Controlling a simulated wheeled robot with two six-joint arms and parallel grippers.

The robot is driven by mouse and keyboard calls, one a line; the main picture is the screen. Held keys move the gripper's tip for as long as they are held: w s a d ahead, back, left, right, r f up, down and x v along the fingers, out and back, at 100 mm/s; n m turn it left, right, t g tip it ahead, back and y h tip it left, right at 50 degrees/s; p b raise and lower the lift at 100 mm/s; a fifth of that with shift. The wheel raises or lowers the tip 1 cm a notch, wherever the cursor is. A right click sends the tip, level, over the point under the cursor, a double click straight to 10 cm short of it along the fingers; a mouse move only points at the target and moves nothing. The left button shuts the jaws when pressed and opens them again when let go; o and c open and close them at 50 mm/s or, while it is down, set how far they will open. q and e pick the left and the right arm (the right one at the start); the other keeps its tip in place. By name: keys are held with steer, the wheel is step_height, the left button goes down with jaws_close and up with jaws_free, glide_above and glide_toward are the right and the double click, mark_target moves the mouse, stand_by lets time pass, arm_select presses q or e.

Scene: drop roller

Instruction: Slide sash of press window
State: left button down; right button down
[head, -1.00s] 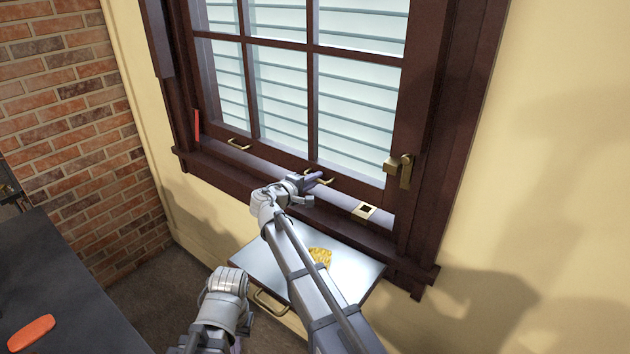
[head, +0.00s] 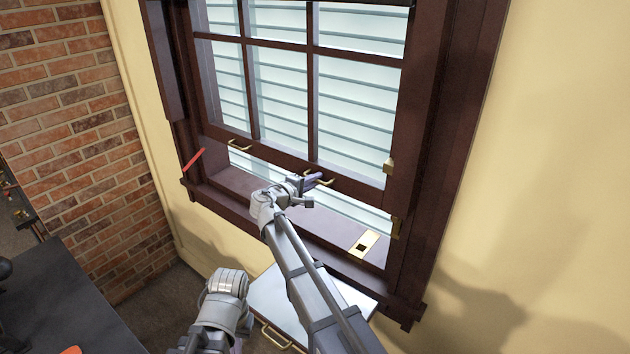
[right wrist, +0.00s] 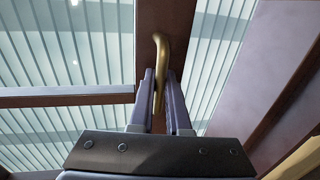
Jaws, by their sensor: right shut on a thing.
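The dark brown window sash (head: 285,165) stands raised, with a gap between its bottom rail and the sill (head: 300,222). Two brass handles sit on that rail: the left handle (head: 239,147) is free, and the right handle (head: 323,182) is in my right gripper (head: 309,186). The right wrist view shows the brass handle (right wrist: 160,60) between the two purple-grey fingers (right wrist: 160,100), which are shut on it. My left arm shows at the bottom of the head view; its gripper does not show.
A brass plate with a square hole (head: 363,245) lies on the sill. A red stick (head: 193,160) leans at the left jamb. Brass fittings (head: 396,228) sit at the right jamb. A metal-topped unit (head: 285,297) stands below, and a dark counter (head: 75,300) at lower left.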

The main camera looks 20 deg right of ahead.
steer(key=c, duration=0.9)
jaws_free()
steer(key=p+v, duration=0.1)
steer(key=v, duration=0.6)
steer(key=shift+s+a, duration=0.2)
steer(key=shift+a, duration=0.15)
steer(key=s+d+f+m+g+y, duration=0.3)
steer(key=s+f+g+y, duration=0.1)
steer(key=s+f, duration=0.4)
steer(key=s+d+f+m+g+y, duration=0.2)
steer(key=s+f+m+g+y, duration=0.1)
steer(key=s+f, duration=0.55)
steer(key=s+a+f+n+g+y+b, duration=0.1)
steer(key=s+a+f+y+b, duration=0.1)
steer(key=s+a, duration=0.5)
steer(key=s+a+f+n+g+y+b, duration=0.1)
steer(key=s+a+f, duration=0.3)
steer(key=s+a, duration=0.4)
steer(key=shift+s+a+g+y+b, duration=0.15)
steer(key=shift+a+g+y+b, duration=0.2)
steer(key=shift+g+y+b, duration=0.25)
